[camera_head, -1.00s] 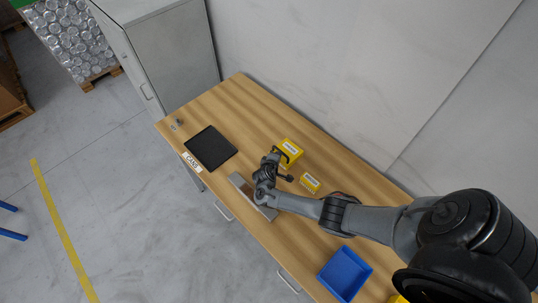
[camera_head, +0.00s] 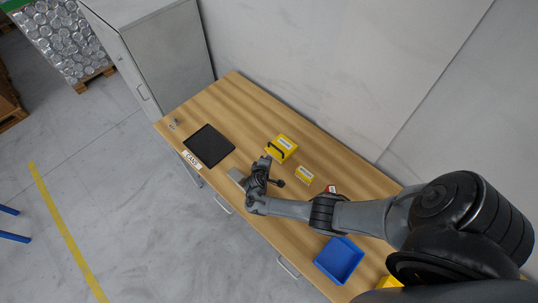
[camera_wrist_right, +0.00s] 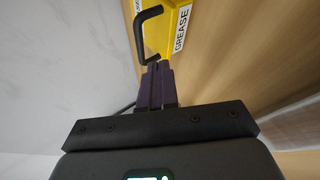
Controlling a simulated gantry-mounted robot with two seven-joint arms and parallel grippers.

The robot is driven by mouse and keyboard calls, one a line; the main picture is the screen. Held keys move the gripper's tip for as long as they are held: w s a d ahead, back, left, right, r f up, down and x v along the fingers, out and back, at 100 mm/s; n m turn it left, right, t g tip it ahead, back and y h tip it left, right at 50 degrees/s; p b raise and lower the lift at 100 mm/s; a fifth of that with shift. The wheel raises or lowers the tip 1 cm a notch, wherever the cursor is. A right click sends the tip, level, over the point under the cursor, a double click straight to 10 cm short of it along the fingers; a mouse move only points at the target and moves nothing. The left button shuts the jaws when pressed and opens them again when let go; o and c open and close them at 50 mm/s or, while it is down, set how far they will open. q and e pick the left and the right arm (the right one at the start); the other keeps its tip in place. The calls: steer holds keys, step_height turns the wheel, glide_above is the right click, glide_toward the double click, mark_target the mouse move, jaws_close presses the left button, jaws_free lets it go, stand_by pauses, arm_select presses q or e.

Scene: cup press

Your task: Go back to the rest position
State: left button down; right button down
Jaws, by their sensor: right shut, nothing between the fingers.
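My right gripper (camera_head: 266,163) is over the wooden table (camera_head: 240,95), in front of the larger yellow box (camera_head: 283,148). Its fingers are shut with nothing between them; they also show in the right wrist view (camera_wrist_right: 157,70). In that view the yellow box (camera_wrist_right: 168,30), marked GREASE, lies beyond the fingertips with its black handle (camera_wrist_right: 146,22) close to them. I cannot tell how far apart they are. My right forearm comes in from the right across the table. My left gripper is not in view.
A black tray (camera_head: 209,146) lies at the table's left end. A grey metal piece (camera_head: 236,176) is partly hidden by my gripper. A smaller yellow box (camera_head: 304,174), a red item (camera_head: 331,189) and a blue bin (camera_head: 339,260) are near my arm. A grey cabinet (camera_head: 168,55) stands behind left.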

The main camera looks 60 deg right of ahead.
steer(key=a+y, duration=0.1)
steer(key=a, duration=0.2)
steer(key=s+a+f+y, duration=0.1)
steer(key=a+y, duration=0.1)
steer(key=a, duration=0.2)
steer(key=s+a+m+y, duration=0.1)
steer(key=a, duration=0.3)
steer(key=shift+s+f+p, duration=0.15)
steer(key=shift+s+p, duration=0.1)
steer(key=shift+p, duration=0.15)
steer(key=s+a+r+y, duration=0.4)
steer(key=a, duration=0.4)
steer(key=s+a+r+y, duration=0.1)
steer(key=s+a+r, duration=0.1)
steer(key=s+r, duration=0.4)
steer(key=s+a+r+y, duration=0.2)
steer(key=s+r, duration=0.5)
steer(key=r, duration=0.7)
steer(key=shift+s+a, duration=0.15)
steer(key=shift+a, duration=0.45)
steer(key=shift+r, duration=0.1)
